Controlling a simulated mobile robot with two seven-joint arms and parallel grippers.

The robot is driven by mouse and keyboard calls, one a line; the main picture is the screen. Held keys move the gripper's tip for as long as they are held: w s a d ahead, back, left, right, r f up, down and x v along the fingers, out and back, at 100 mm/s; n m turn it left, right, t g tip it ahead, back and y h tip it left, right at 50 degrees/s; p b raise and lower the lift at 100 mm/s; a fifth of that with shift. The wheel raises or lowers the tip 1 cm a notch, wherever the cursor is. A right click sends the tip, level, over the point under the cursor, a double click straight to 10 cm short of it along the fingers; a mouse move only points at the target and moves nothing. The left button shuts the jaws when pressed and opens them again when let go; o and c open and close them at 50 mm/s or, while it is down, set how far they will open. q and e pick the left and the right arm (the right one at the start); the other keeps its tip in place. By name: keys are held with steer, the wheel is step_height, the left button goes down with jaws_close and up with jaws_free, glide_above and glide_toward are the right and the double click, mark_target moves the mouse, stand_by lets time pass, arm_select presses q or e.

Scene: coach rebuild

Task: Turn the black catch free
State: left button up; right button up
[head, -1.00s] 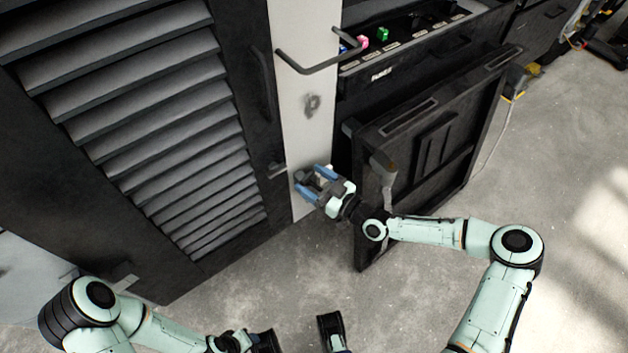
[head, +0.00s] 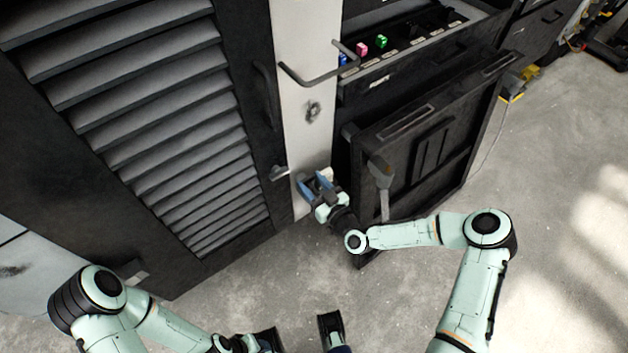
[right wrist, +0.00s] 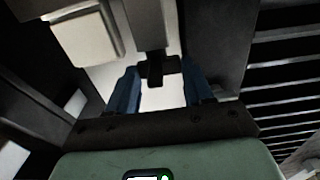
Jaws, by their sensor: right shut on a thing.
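The black catch (right wrist: 156,70) shows in the right wrist view as a small dark crosspiece at the end of a grey bar, between the two blue fingers. My right gripper (head: 315,186) is shut on it, low in front of the pale post beside the louvred door. In the head view the fingers mostly hide the catch, so its exact angle is hard to tell.
The louvred door (head: 165,130) with a small grey latch (head: 279,172) stands left of the pale post (head: 305,60). A bent bar handle (head: 318,80) juts out above. A dark panel (head: 430,150) leans right of my gripper. The concrete floor at right is open.

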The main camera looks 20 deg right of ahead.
steer(key=shift+r, duration=0.1)
steer(key=o, duration=1)
steer(key=shift+o, duration=0.2)
steer(key=v, duration=1.3)
steer(key=shift+s, duration=0.25)
steer(key=shift+p, duration=0.35)
